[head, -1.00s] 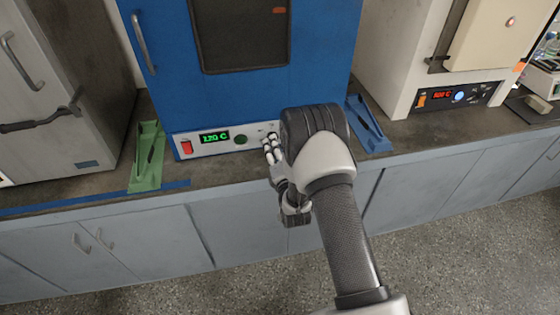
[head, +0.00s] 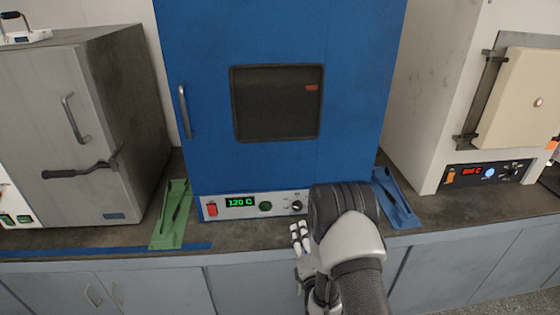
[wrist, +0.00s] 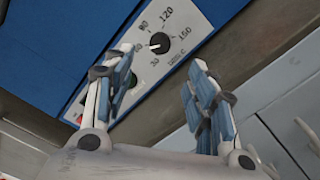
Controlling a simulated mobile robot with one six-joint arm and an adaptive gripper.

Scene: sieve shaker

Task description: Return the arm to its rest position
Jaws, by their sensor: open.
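My gripper (head: 299,235) is in front of the counter edge in the head view, just below the control panel of the blue oven (head: 200,100). Part of my arm hides the panel's right end. In the wrist view my gripper (wrist: 160,70) has its two fingers spread apart with nothing between them. Beyond the fingertips is the oven's black dial (wrist: 159,43) with a printed scale. The dial also shows in the head view (head: 297,207), clear of the fingers. The oven's display reads 120 C in green.
A green bracket (head: 172,215) and a blue bracket (head: 396,198) lie on the counter either side of the oven. A grey cabinet (head: 75,110) stands left, a white furnace (head: 425,110) right. Grey cupboard doors (head: 250,290) are below the counter edge.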

